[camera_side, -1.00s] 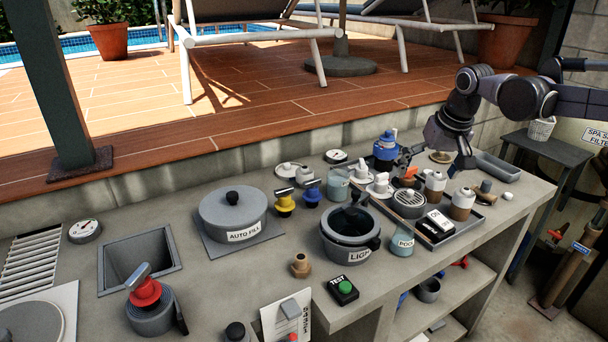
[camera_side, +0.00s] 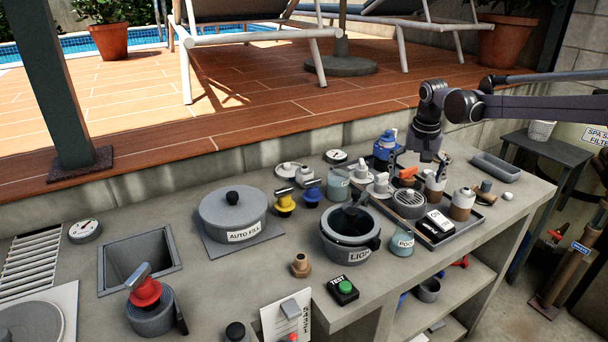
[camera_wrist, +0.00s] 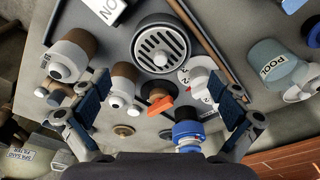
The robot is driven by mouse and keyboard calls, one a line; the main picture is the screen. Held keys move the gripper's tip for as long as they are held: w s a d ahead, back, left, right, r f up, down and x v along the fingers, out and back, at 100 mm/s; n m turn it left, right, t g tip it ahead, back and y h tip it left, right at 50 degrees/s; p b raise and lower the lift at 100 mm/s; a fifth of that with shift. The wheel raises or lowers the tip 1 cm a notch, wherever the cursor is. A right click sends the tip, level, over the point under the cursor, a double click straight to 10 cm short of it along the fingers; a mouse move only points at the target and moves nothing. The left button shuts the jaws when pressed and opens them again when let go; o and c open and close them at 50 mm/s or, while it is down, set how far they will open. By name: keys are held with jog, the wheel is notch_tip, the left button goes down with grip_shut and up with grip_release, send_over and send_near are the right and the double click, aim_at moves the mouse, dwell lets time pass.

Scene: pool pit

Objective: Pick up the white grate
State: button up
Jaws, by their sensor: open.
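A white slatted rectangular grate (camera_side: 32,255) lies at the left end of the counter, far from my gripper. A round grey piece with a slatted top (camera_side: 409,198) stands on the tray right of centre. In the wrist view this round grate (camera_wrist: 160,45) shows pale slats with dark gaps, ahead of my fingers. My gripper (camera_wrist: 166,92) is open and points down over the tray's back part. Between its fingers lies an orange-handled valve (camera_wrist: 160,100), with no contact visible. In the side view my gripper (camera_side: 421,160) is partly lost among the items behind the tray.
Brown-and-white bottles (camera_side: 463,203) stand close to the round grate, with a black-and-white box (camera_side: 434,226) in front. A blue-topped item (camera_side: 386,147) is behind. A glass-lidded LIGHT pot (camera_side: 350,250) and an AUTO FILL pot (camera_side: 232,213) stand between the tray and the white grate.

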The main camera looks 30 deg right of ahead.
aim_at(411, 191)
jog(key=shift+w+d+f, duration=0.15)
jog(key=shift+f, duration=0.75)
jog(key=shift+w+d+f, duration=0.2)
jog(key=shift+f, duration=0.75)
jog(key=shift+w+d+f, duration=0.15)
jog(key=shift+f, duration=0.75)
grip_shut()
